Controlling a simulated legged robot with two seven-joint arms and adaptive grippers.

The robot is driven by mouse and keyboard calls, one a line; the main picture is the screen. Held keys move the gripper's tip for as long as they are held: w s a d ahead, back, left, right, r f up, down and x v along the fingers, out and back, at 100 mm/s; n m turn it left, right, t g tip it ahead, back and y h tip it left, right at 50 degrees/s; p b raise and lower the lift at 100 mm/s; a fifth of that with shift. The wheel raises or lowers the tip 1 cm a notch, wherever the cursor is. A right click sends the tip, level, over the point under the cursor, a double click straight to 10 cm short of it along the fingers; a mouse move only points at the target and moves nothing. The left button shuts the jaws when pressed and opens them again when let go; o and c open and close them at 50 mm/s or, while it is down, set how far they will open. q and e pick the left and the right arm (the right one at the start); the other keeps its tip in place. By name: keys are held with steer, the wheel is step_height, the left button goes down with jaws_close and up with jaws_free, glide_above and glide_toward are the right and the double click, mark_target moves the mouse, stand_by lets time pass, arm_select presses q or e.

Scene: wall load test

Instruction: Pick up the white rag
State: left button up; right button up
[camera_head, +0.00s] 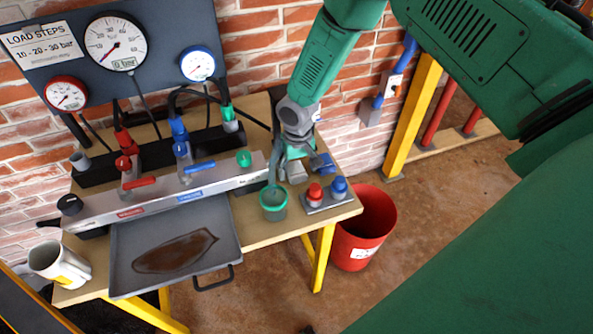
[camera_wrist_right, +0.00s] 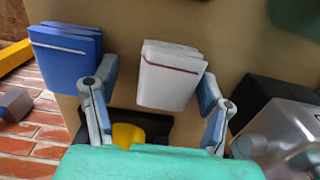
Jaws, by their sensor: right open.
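The white rag (camera_wrist_right: 170,75) is a folded, thick pad with a thin red stripe, lying on the wooden bench top in the right wrist view. My right gripper (camera_wrist_right: 160,84) is open, with one finger on either side of the rag's near part. I cannot tell whether the fingers touch it. In the head view the gripper (camera_head: 288,153) reaches down to the back of the bench, and a pale part of the rag (camera_head: 297,173) shows beside it. My left gripper is not in view.
A folded blue rag (camera_wrist_right: 68,58) lies just left of the white one in the wrist view. A green cup (camera_head: 273,203), a plate with red and blue caps (camera_head: 325,197), and a metal manifold (camera_head: 160,190) stand close by. A red bucket (camera_head: 362,230) stands beside the bench.

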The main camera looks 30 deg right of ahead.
mark_target(295, 168)
steer(key=shift+a+r, duration=0.2)
steer(key=shift+a, duration=0.05)
steer(key=c, duration=0.9)
steer(key=shift+a, duration=0.35)
steer(key=shift+c, duration=0.6)
steer(key=shift+d+r, duration=0.15)
steer(key=shift+r, duration=0.15)
step_height(295, 168, up, 9)
steer(key=shift+d+f, duration=0.1)
steer(key=shift+f, duration=0.1)
steer(key=shift+r, duration=0.45)
